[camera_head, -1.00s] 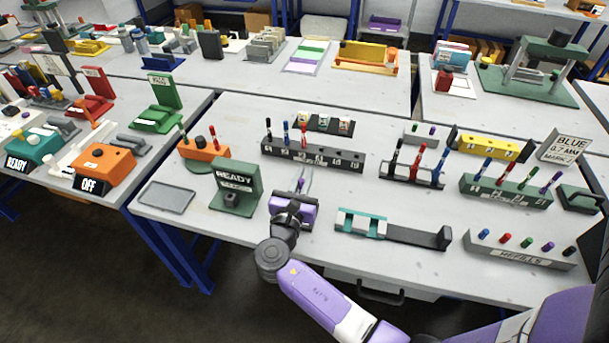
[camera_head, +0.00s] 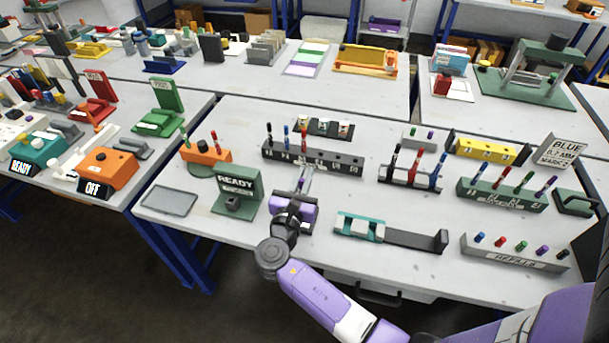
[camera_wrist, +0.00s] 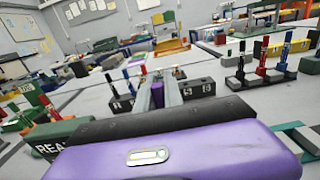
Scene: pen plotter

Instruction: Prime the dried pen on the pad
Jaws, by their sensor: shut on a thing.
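My gripper (camera_head: 305,179) is over the front middle of the near table, just right of the green stand marked READY (camera_head: 239,187). Its fingers are shut on a narrow thing, most likely the pen, mostly hidden by the fingers and hand. In the wrist view, a purple patch shows between the fingers (camera_wrist: 157,92). A flat grey tray (camera_head: 168,200), possibly the pad, lies left of the READY stand. An orange block (camera_head: 205,155) with upright pens stands behind that stand.
A dark rack with pens (camera_head: 313,157) stands beyond my gripper. To the right are a teal and grey fixture (camera_head: 362,226), a black pen stand (camera_head: 411,178), a green pen rack (camera_head: 502,194) and a grey REFILLS block (camera_head: 515,253). Bare table lies between them.

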